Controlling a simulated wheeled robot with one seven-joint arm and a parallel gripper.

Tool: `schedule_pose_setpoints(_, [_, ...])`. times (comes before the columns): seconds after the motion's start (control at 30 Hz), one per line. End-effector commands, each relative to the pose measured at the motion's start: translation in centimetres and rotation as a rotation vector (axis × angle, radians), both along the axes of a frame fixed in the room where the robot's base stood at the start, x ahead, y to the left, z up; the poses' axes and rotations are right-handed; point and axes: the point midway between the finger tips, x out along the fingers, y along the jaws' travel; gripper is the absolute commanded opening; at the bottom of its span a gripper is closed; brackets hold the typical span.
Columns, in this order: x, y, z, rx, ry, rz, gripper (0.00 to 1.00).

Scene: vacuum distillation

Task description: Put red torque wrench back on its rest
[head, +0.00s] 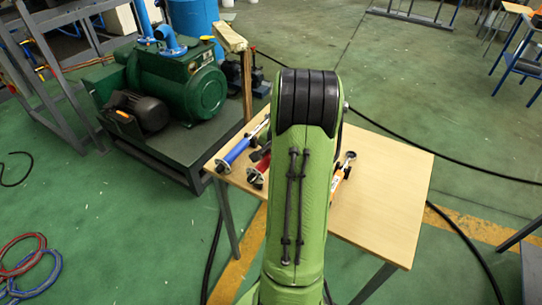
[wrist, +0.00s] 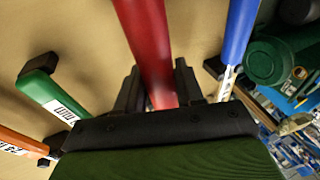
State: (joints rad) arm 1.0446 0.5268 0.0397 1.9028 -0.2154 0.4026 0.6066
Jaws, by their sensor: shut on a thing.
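The red torque wrench (wrist: 150,45) runs between the two black fingers of my gripper (wrist: 158,82) in the wrist view. The gripper is shut on its red shaft. In the head view only a red end (head: 257,172) of it shows, left of my arm, at the table's edge side. My arm hides the gripper and most of the wrench there. I cannot tell whether the wrench touches the table or its rest. The rest for the red wrench cannot be made out clearly.
A blue wrench (wrist: 238,35) lies right of the red one; a green (wrist: 45,88) and an orange wrench (wrist: 20,142) lie left. They share a wooden table (head: 390,200), whose right part is clear. A green pump (head: 180,85) stands left behind it.

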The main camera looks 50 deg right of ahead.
Motion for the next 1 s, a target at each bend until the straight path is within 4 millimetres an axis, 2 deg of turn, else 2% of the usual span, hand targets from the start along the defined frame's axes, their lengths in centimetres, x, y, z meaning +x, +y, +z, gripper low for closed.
schedule_pose_setpoints(1.0, [0.1,-0.1,-2.3,-0.004,-0.003,0.001,0.0])
